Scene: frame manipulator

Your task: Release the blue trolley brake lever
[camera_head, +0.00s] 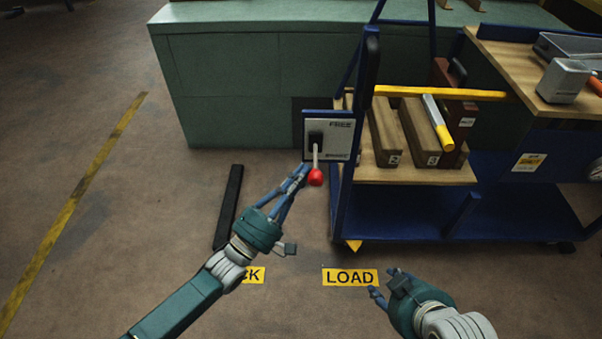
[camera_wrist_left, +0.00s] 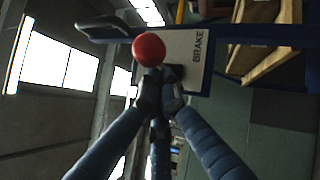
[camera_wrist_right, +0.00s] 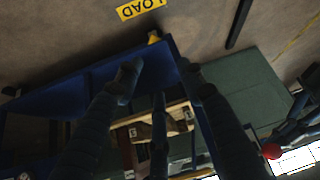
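The blue trolley (camera_head: 430,222) stands at the centre right. A pale brake plate (camera_head: 340,140) on its left upright carries a lever (camera_head: 315,153) with a red knob (camera_head: 316,177). My right gripper (camera_head: 382,283) is open and empty, low over the floor.
Numbered wooden blocks (camera_head: 384,138) and a yellow bar (camera_head: 440,92) are on the trolley. A workbench (camera_head: 550,85) stands at the right and a green cabinet (camera_head: 240,80) behind. A black strip (camera_head: 229,205) and a LOAD label (camera_head: 350,277) mark the floor.

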